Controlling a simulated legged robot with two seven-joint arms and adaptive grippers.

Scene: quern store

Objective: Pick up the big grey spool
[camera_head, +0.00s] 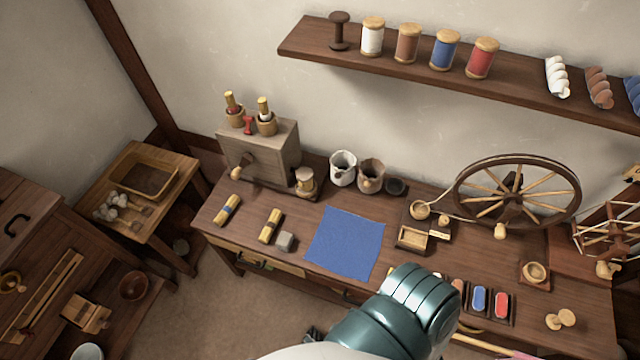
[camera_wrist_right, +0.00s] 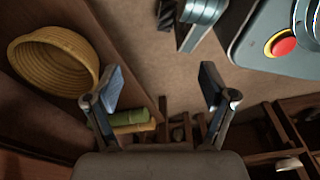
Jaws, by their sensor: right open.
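I cannot make out a clearly big grey spool. In the head view, a short spool-like piece (camera_head: 305,181) with a pale winding stands on the table beside the grey-brown box; whether it is grey is unclear. A dark bare spool (camera_head: 339,31) and the white (camera_head: 372,38), brown (camera_head: 407,44), blue (camera_head: 445,50) and red (camera_head: 482,58) spools stand on the wall shelf. My right gripper (camera_wrist_right: 162,84) is open and empty in the wrist view, with floor between its fingers. My left gripper is not in view.
The table (camera_head: 400,205) holds a box (camera_head: 262,150), a blue cloth (camera_head: 345,244), pots and a spinning wheel (camera_head: 517,192). My arm reaches across its front edge. A wicker basket (camera_wrist_right: 55,60), green rolls (camera_wrist_right: 130,120) and drawers show near the right gripper.

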